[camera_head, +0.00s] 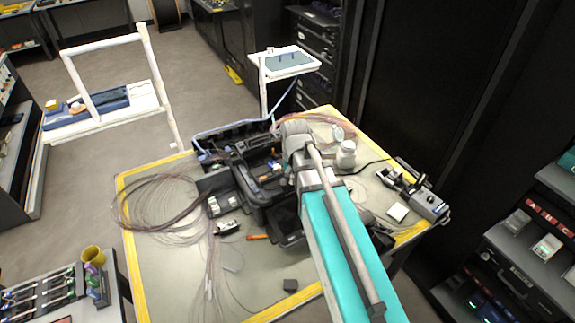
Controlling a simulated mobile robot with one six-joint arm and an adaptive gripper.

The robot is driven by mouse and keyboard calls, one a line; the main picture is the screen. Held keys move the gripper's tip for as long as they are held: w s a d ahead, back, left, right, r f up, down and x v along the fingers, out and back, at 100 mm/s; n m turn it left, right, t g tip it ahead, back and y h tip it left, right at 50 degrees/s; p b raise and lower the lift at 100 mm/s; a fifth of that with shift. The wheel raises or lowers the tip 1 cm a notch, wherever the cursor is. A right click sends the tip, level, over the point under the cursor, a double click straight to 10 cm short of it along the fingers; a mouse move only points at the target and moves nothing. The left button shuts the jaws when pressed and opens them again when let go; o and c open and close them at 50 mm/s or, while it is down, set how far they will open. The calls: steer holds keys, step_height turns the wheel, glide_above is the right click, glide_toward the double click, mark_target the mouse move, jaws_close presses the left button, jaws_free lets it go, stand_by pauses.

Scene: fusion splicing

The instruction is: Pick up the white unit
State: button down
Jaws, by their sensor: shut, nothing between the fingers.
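A small flat white block (397,211) lies on the right part of the table, near the yellow edge. A white rounded piece (346,153) stands behind it to the left, just right of my arm's wrist. I cannot tell for sure which of these is the white unit. My teal and grey arm reaches from the bottom right over the table's middle. Its wrist is above the dark equipment case. My gripper is hidden by the arm, so its fingers do not show.
The grey table (160,265) has a yellow border. A dark equipment case (262,195) fills its middle, with loose fibre cables (165,200) on the left. A grey and black device (428,204) stands at the right edge. The front left of the table is mostly clear.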

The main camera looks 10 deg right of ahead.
steer(key=s+n, duration=0.5)
steer(key=s, duration=0.2)
steer(key=shift+s+d, duration=0.15)
steer(key=shift+s, duration=0.25)
steer(key=shift+f, duration=0.1)
